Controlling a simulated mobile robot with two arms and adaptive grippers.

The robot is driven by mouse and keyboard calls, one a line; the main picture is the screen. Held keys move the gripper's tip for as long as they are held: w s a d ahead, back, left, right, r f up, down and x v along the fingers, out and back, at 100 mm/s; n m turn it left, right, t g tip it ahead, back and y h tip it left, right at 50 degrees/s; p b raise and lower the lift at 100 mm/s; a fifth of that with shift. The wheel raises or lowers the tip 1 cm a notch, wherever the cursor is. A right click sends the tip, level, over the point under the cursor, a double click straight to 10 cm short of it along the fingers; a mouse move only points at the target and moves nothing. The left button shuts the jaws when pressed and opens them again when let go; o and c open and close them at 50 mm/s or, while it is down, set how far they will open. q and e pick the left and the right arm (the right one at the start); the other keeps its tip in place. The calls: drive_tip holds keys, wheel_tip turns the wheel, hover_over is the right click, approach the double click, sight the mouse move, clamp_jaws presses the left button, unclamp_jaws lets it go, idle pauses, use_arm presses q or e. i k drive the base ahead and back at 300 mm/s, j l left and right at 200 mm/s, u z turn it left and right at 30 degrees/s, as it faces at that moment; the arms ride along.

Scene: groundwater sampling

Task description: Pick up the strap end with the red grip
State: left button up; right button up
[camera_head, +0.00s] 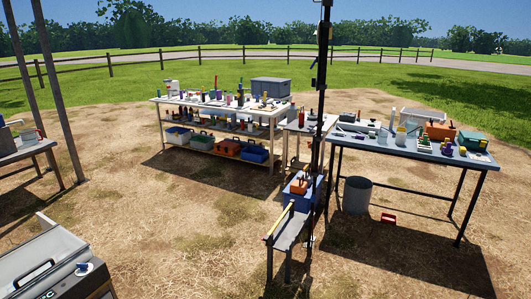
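I cannot make out a strap end with a red grip anywhere in this view. A small red item (389,218) lies on the ground under the right table, but it looks like a shallow tray or scoop and I see no strap on it. An orange item (297,187) sits on a blue box (302,199) beside the dark pole, too small to tell in detail. Neither of my grippers is in the view.
A blue-grey table (385,147) with crowded gear stands right, with a grey bucket (357,194) beneath. A dark pole (320,120) rises mid-view behind a low bench (287,232). A two-level table (160,112) stands behind. A grey case (45,262) fills the lower left. Straw-covered ground between is open.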

sight(301, 115)
drive_tip(key=i+l, duration=0.5)
drive_tip(key=l, duration=0.25)
drive_tip(key=i+l, duration=0.2)
drive_tip(key=l, duration=0.15)
drive_tip(key=i+l, duration=0.25)
drive_tip(key=l, duration=0.15)
drive_tip(key=i+j+z, duration=0.15)
drive_tip(key=i+j, duration=0.1)
drive_tip(key=i, duration=0.05)
